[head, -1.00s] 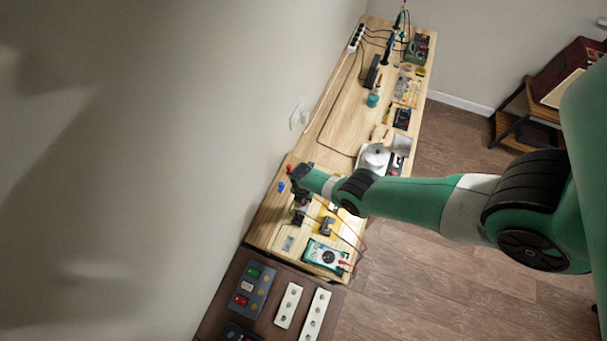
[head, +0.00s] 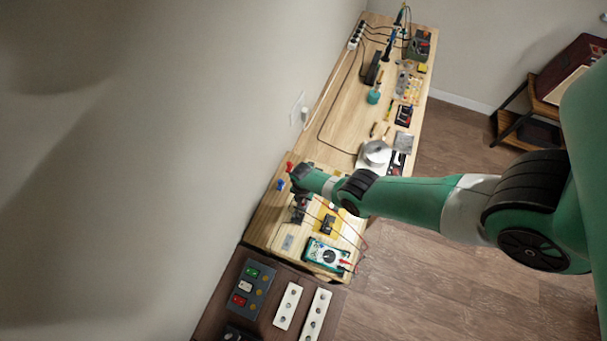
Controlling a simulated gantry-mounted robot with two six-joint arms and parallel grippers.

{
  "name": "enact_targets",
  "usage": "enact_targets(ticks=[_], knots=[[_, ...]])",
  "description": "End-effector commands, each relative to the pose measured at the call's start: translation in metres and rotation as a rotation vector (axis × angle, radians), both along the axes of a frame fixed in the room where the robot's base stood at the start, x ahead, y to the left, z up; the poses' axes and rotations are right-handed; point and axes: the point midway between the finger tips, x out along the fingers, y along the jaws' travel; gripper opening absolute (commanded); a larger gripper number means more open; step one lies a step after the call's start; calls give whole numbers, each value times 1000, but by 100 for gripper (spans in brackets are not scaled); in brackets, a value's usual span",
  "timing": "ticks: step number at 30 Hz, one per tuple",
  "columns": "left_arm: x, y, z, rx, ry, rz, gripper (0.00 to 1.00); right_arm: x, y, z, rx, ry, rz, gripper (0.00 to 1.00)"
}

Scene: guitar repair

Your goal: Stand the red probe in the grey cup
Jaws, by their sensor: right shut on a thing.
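My right gripper (head: 298,206) is low over the near part of the wooden bench, pointing down, small and dark in the head view. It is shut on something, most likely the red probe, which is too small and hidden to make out. A thin red lead runs from beside the multimeter (head: 327,256) up toward this gripper. I cannot pick out the grey cup with certainty. My left gripper is not in view.
A red item (head: 289,167) and a blue item (head: 281,186) stand near the wall, close to the gripper. A yellow-and-black item (head: 328,224) lies to its right. A round silvery object (head: 376,153) sits farther back. A dark table with switch panels (head: 249,287) adjoins the near end.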

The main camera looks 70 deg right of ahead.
Motion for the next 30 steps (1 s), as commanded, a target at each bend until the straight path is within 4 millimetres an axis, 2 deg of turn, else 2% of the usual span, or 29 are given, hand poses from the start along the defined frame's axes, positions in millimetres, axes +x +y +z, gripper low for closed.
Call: enact_targets(ticks=[12,13,18,25,29,30], knots=[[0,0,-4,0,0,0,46,0,0,-4,0,0,0,0],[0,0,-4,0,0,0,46,0,0,-4,0,0,0,19],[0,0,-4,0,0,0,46,0,0,-4,0,0,0,49],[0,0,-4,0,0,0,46,0,0,-4,0,0,0,52],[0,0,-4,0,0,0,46,0,0,-4,0,0,0,75],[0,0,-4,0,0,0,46,0,0,-4,0,0,0,75]])
